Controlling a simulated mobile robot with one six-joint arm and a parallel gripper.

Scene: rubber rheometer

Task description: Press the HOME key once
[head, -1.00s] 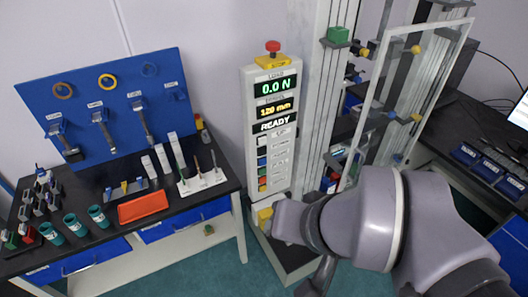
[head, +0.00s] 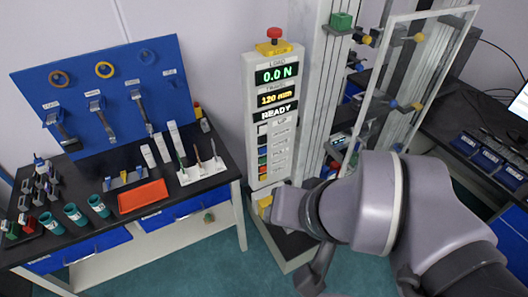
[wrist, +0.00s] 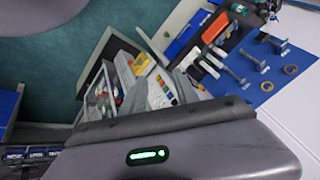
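The tall white control panel (head: 257,160) stands left of the testing frame in the head view. Its displays (head: 277,98) read 0.0 N, 120 mm and READY. The keys (wrist: 164,90) also show in the wrist view. My arm reaches in from the right in the head view, its end low beside the panel's foot, below the keys. My gripper's fingers are not clearly visible, and I see no contact with a key.
A red mushroom button (head: 274,33) on a yellow base tops the panel. The testing frame with a clear-sided guard (head: 468,40) stands to its right. A black bench (head: 100,223) with an orange tray (head: 142,196), cups and a blue tool board (head: 110,75) is at left.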

